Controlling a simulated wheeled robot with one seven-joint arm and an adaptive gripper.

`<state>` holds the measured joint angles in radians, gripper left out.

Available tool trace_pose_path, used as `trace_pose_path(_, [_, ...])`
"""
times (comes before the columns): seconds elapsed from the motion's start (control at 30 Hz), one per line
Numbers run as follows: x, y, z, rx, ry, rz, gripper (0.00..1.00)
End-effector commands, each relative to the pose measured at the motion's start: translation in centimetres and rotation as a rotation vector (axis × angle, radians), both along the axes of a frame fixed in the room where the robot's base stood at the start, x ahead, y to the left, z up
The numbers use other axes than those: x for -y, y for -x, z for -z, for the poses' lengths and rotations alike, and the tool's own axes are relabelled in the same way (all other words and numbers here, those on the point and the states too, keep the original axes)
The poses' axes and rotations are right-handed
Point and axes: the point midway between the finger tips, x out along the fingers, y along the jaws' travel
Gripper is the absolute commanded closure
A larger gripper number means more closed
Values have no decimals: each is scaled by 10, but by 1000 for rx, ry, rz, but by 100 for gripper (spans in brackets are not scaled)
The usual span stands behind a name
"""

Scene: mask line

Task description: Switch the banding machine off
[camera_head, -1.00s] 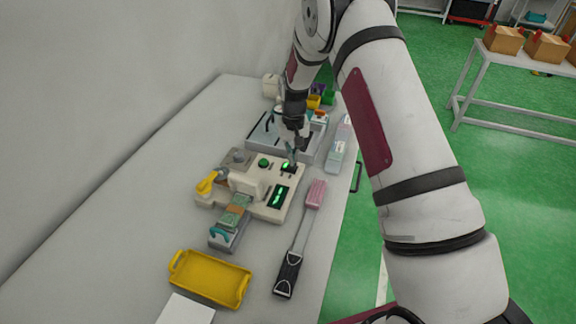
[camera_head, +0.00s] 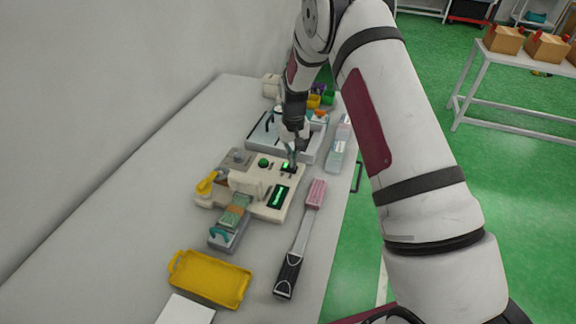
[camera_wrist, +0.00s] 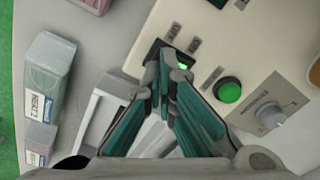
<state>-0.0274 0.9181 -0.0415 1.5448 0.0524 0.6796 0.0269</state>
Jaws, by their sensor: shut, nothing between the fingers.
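The banding machine (camera_head: 238,183) is a cream box on the bench. On its panel sit a black rocker switch with a green light (camera_head: 288,167), a round green button (camera_head: 264,162) and a lit green display (camera_head: 278,196). My gripper (camera_head: 291,161) is shut and empty, its fingertips right at the switch. In the wrist view the fingertips (camera_wrist: 166,58) cover part of the switch, and its green light (camera_wrist: 184,66) still shows beside them. I cannot tell whether they touch it. The green button (camera_wrist: 228,90) and a grey dial (camera_wrist: 270,115) are to the right.
A grey tray unit (camera_head: 310,152) stands behind the machine. Pale boxes (camera_head: 339,150) line the bench's right edge. The bench's left side is clear.

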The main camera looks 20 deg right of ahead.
Motion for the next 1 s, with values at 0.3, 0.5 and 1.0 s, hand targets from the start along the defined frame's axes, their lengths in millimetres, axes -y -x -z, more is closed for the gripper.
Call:
trace_pose_path(0.3, [0, 0, 5, -1, 0, 0, 100])
trace_pose_path(0.5, [0, 0, 7, -1, 0, 0, 100])
trace_pose_path(1.0, [0, 0, 14, 0, 0, 0, 100])
